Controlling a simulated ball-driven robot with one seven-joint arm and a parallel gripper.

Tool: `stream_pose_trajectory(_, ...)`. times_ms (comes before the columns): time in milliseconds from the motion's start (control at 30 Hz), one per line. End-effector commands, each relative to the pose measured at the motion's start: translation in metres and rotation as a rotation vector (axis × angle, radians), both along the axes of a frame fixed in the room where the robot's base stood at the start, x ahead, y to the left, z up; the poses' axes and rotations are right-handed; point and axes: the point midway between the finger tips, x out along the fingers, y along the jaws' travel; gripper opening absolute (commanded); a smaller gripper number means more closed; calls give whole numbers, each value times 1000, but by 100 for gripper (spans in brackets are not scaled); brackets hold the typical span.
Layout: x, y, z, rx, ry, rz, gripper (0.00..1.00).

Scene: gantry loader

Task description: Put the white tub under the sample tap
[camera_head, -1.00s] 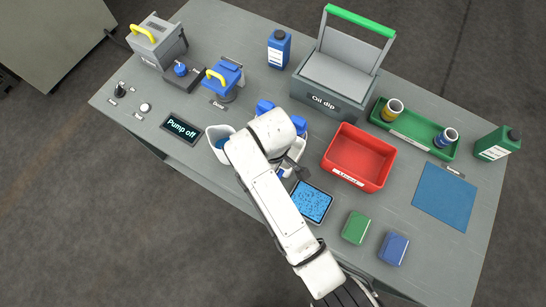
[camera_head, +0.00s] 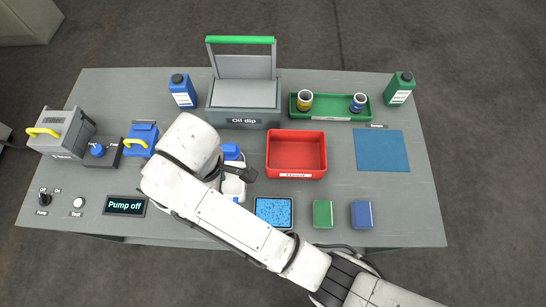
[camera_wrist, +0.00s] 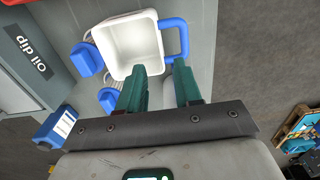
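The white tub (camera_wrist: 118,40) with a blue loop handle (camera_wrist: 182,40) stands upright and looks empty in the wrist view. In the head view it (camera_head: 235,186) is partly hidden by my arm. My gripper (camera_wrist: 159,66) is open, its two teal fingers apart near the tub's handle-side corner; I cannot tell whether they touch it. The gripper is mostly hidden behind my arm in the head view. A blue fixture with a yellow lever (camera_head: 141,137), perhaps the sample tap, is at the left; its label is unreadable and the place under it is not clear to see.
Blue-topped items (camera_head: 232,152) stand right behind the tub. The oil dip tank (camera_head: 243,98) is behind them, the red tray (camera_head: 295,175) to the right. A blue bottle (camera_head: 182,92) is at the back. The "Pump off" display (camera_head: 125,206) is at front left.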

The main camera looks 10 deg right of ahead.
Motion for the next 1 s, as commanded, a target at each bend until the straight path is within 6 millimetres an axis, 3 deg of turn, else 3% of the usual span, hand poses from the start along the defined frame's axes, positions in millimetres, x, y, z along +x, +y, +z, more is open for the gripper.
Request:
stream_pose_trajectory(167,-1,-6,-3,3,2,-19,34)
stream_pose_trajectory(267,-4,-33,-14,17,9,-109,34)
stream_pose_trajectory(367,-13,-84,-31,39,14,-288,34)
stream_pose_trajectory(467,-34,-149,-46,63,11,-525,34)
stream_pose_trajectory(600,-78,-235,-55,74,-13,-862,34)
stream_pose_trajectory(700,-114,-282,-54,68,-36,-1065,34)
stream_pose_trajectory(833,-151,-321,-48,54,-66,-1251,34)
stream_pose_trajectory(1000,-171,-340,-43,45,-87,-1349,34)
